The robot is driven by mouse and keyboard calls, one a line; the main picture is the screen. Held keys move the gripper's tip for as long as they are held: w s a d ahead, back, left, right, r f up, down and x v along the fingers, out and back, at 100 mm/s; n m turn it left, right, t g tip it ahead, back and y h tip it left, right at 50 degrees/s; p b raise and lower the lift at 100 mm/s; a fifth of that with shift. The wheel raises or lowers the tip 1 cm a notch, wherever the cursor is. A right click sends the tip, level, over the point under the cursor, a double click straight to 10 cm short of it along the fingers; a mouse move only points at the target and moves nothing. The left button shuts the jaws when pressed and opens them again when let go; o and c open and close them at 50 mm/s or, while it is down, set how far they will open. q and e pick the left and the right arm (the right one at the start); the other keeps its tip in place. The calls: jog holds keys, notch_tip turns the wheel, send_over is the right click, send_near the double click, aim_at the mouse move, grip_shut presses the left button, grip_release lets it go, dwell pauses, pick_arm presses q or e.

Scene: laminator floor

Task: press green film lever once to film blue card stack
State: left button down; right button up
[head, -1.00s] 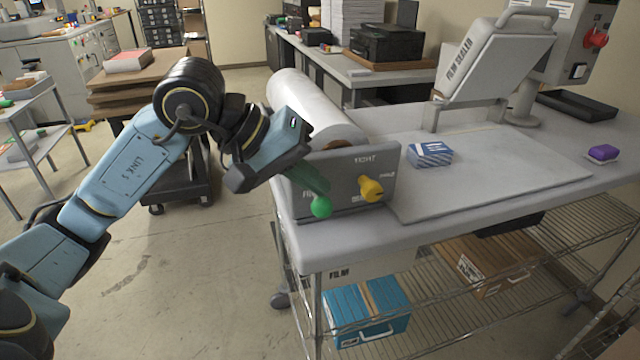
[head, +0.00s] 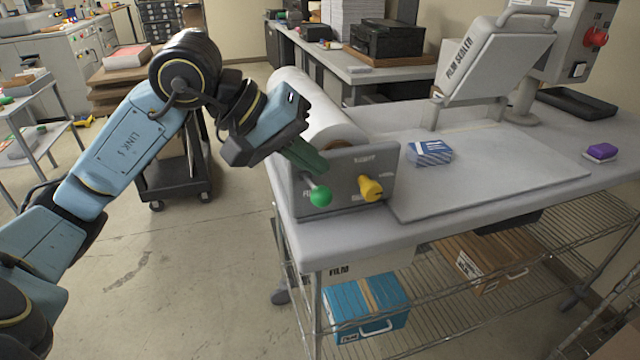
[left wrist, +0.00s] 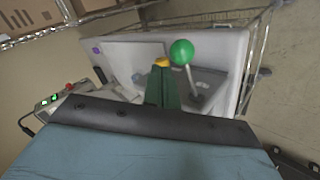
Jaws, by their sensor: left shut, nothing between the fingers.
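The green film lever (head: 321,196) has a round green knob on a thin metal rod at the front of the grey panel (head: 345,165). Its knob also shows in the left wrist view (left wrist: 182,52). My left gripper (head: 318,166) is shut and empty, its dark green fingers just above the knob in the head view. In the left wrist view the fingers (left wrist: 162,90) lie to the left of the knob, with a small gap in the picture. The blue card stack (head: 430,152), blue and white, lies on the table right of the panel. My right gripper is not in view.
A yellow knob (head: 370,188) sits close right of the green lever. A white film roll (head: 310,110) lies behind the panel. The film sealer (head: 490,60) stands open at the back, its plate mostly clear. A purple item (head: 600,152) lies at the right.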

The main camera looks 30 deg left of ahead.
pick_arm(q)
jog(key=r+p, duration=0.2)
jog(key=r, duration=0.1)
jog(key=a+r, duration=0.1)
jog(key=shift+w+r+p, duration=0.4)
dwell(0.6)
